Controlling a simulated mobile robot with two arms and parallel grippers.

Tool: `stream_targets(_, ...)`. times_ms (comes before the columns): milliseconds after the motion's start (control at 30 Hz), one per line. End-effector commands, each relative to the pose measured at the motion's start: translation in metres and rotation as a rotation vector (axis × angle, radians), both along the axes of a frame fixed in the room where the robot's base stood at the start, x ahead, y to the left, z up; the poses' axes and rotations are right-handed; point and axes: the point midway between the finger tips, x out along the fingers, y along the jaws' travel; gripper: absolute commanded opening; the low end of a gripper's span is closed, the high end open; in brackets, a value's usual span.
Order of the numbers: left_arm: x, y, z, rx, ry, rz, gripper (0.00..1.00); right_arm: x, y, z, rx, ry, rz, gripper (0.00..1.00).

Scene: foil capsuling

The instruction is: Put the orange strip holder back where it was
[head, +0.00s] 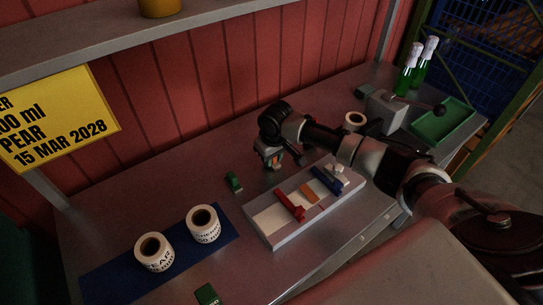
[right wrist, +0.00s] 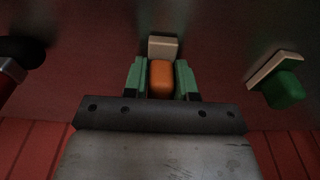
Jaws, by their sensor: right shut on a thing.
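My right gripper (head: 270,160) hangs a little above the table, behind the pale board. In the right wrist view its green-padded fingers (right wrist: 161,80) are shut on the orange strip holder (right wrist: 161,78), one finger on each side. A beige piece (right wrist: 163,47) shows just beyond the orange body. In the head view the held holder is mostly hidden by the gripper. A green holder (head: 233,182) stands on the table to the left of the gripper, and a green holder with a beige piece (right wrist: 285,92) shows at the right of the wrist view. My left gripper is not in view.
The pale board (head: 272,236) carries a red bar (head: 290,205), an orange patch (head: 309,191) and a blue bar (head: 328,178). Two label rolls (head: 203,223) stand on a blue mat (head: 108,285). Green bottles (head: 404,80) and a green tray (head: 441,124) are at right.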

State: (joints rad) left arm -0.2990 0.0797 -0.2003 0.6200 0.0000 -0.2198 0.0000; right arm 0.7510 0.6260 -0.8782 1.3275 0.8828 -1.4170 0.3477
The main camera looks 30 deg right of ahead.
Motion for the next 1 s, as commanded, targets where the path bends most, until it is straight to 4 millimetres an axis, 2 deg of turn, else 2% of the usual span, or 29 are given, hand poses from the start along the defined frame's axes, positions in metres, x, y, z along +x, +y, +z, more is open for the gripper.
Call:
stream_targets(67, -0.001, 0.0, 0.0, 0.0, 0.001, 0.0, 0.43, 0.0, 0.0, -0.003, 0.001, 0.001, 0.0, 0.03)
stream_targets(100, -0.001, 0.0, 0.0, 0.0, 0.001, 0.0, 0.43, 0.0, 0.0, -0.003, 0.001, 0.0, 0.0, 0.3)
stream_targets(267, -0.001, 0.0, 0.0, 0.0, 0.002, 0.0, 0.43, 0.0, 0.0, -0.003, 0.0, 0.0, 0.0, 0.52)
stream_targets(533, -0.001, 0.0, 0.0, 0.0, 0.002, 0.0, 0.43, 0.0, 0.0, -0.001, 0.0, 0.0, 0.0, 0.52)
stream_targets(667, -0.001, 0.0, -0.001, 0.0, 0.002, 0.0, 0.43, 0.0, 0.0, 0.01, 0.001, -0.003, 0.0, 0.52)
stream_targets(1000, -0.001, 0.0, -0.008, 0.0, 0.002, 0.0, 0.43, -0.008, -0.001, 0.078, 0.002, -0.004, 0.0, 0.52)
